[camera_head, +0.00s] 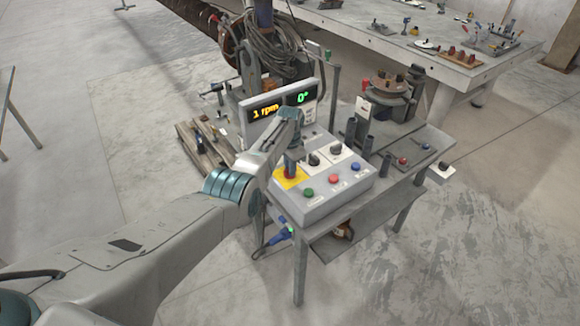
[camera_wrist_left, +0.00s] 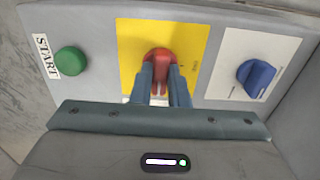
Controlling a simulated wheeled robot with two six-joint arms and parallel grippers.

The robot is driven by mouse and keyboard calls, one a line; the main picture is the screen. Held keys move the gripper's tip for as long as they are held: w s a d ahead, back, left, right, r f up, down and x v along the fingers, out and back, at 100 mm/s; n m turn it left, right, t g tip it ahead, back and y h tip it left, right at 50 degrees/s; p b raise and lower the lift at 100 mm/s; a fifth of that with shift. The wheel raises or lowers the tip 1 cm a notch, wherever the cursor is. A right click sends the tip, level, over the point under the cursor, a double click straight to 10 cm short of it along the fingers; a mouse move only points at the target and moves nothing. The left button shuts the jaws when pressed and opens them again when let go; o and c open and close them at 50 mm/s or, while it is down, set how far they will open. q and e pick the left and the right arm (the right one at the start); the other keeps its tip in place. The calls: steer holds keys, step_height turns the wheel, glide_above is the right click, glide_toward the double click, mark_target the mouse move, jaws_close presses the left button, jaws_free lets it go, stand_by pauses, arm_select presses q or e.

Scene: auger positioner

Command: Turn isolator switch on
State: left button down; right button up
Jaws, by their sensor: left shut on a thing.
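The isolator switch is a red rotary knob (camera_wrist_left: 160,55) on a yellow plate (camera_wrist_left: 128,45) in the left wrist view. In the head view its yellow plate (camera_head: 279,181) is on the grey control box (camera_head: 327,200), partly covered by my gripper. My left gripper (camera_wrist_left: 161,72) has its two fingers on either side of the red knob, shut on it. In the head view my left gripper (camera_head: 290,168) reaches down onto the knob from above. The fingers hide part of the knob and its markings. My right gripper is not in view.
A green START button (camera_wrist_left: 71,61) and a blue selector knob (camera_wrist_left: 256,77) flank the plate. A lit display (camera_head: 280,108) reading "1 rpm" and "0°" stands behind. Parts fill the bench's right side.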

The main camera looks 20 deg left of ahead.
arm_select(q)
steer(key=shift+r, duration=0.15)
steer(key=c, duration=1.4)
jaws_free()
steer(key=shift+r, duration=0.55)
step_height(320, 180, up, 10)
steer(key=b, duration=0.2)
steer(key=shift+f, duration=0.2)
